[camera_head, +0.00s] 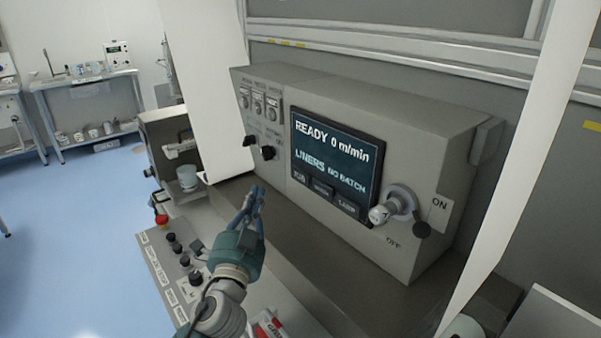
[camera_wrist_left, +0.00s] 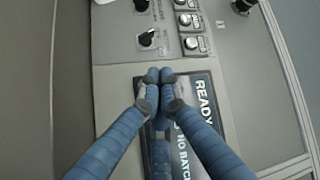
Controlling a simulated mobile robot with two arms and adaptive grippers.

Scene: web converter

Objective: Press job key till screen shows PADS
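The dark screen (camera_head: 338,158) on the grey control cabinet reads "READY 0 m/min" and below that "LINERS NO BATCH". The job key (camera_head: 299,176) is the leftmost of three dark keys along the screen's lower edge. My left gripper (camera_head: 257,190) points up in front of the cabinet, to the left of the job key and apart from it. In the left wrist view the blue fingertips (camera_wrist_left: 160,76) are together with nothing between them, and they cover part of the screen (camera_wrist_left: 205,120). The job key is not visible there. My right gripper is not in view.
A rotary handle (camera_head: 392,207) marked ON and OFF sticks out right of the screen. A panel with black buttons and a red button (camera_head: 161,214) lies lower left. White upright panels flank the cabinet.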

